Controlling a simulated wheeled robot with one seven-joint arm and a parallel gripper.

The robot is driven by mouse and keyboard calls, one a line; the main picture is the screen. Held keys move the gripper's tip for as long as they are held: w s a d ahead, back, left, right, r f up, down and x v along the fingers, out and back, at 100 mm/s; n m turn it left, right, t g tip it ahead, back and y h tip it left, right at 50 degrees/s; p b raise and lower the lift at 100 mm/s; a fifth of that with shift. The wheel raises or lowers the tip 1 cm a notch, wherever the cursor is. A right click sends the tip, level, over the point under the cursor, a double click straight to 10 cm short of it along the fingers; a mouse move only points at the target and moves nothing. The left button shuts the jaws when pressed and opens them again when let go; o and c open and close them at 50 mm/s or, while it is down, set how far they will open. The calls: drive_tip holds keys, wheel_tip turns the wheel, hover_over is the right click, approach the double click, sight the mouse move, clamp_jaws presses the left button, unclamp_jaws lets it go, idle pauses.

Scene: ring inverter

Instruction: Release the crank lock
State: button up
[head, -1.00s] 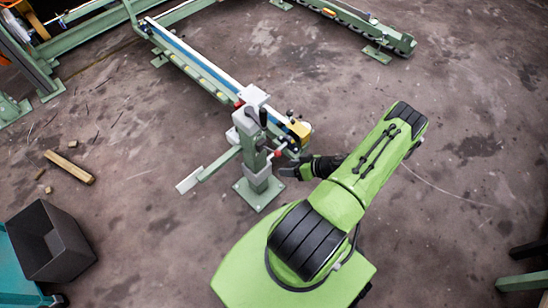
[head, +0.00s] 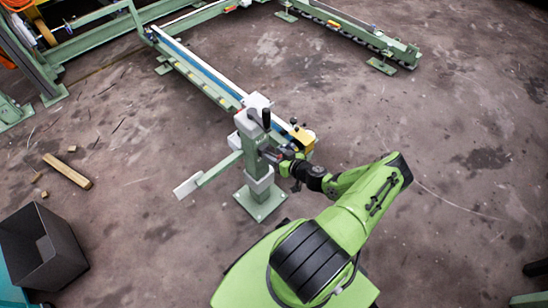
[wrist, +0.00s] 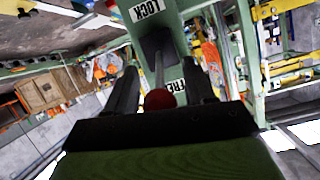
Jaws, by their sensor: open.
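The crank lock is a thin lever with a red ball knob (wrist: 160,99) in the wrist view. It comes from a dark slot in a green plate (wrist: 178,32) with an upside-down LOCK label and a partly hidden FREE label. My gripper (wrist: 161,78) is open, one finger on each side of the lever; contact cannot be told. In the head view my gripper (head: 287,167) is at the right side of the green post (head: 257,165), and the knob is not clear there. A black handle (head: 266,118) stands at the post's top.
A long green rail (head: 200,71) runs from the post to the back left. A yellow block (head: 303,138) sits right of the post. A counterweight arm (head: 205,177) sticks out to the left. A dark bin (head: 40,248) and wooden pieces (head: 67,171) lie at left.

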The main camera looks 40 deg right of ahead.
drive_tip(key=shift+w+f, duration=0.15)
drive_tip(key=shift+w, duration=0.25)
clamp_jaws()
